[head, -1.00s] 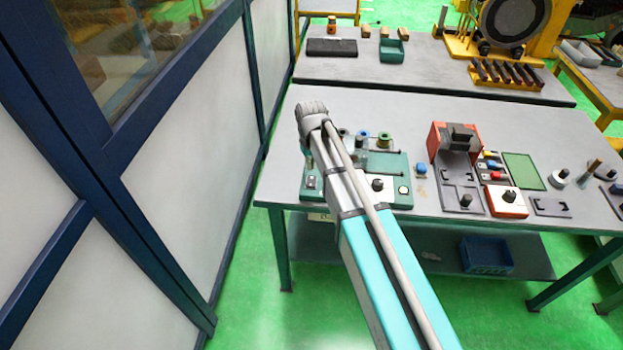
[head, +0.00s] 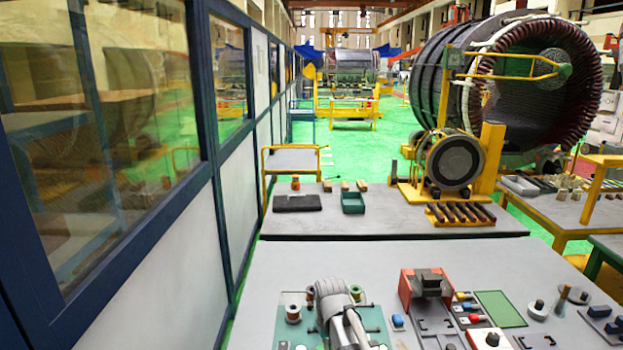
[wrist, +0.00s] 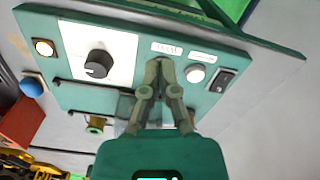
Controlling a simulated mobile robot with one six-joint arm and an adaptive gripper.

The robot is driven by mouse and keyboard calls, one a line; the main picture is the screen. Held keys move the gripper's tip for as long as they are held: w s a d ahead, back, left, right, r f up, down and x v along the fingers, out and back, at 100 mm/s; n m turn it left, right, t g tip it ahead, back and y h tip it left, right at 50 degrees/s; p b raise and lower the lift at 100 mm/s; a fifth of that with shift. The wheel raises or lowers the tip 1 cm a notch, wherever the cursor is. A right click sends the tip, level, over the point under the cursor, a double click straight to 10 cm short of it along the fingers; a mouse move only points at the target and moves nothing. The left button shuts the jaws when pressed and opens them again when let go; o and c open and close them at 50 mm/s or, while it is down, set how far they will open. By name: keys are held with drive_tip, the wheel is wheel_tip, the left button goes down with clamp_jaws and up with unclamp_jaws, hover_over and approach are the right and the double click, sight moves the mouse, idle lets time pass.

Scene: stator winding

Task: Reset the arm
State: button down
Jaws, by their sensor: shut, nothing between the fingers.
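My gripper (wrist: 160,68) shows in the wrist view with its two fingers together and nothing between them. Its tips are over a teal control panel (wrist: 212,103); I cannot tell whether they touch it. The panel carries a black knob (wrist: 98,65) on a white plate, a white button (wrist: 195,73) and a black rocker switch (wrist: 222,81). In the head view, the grey end of my arm is over the same teal panel (head: 373,322) at the bottom, and my fingers are hidden there.
An orange-red fixture (head: 405,290) stands to the right on the grey bench (head: 270,268). A blue-framed partition (head: 228,215) runs along the left. A rear table holds a green bin (head: 353,203).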

drive_tip(key=s+d+m, duration=0.3)
drive_tip(key=s+d, duration=0.6)
drive_tip(key=d, duration=0.3)
drive_tip(key=shift+s+d, duration=0.25)
drive_tip(key=shift+s, duration=0.1)
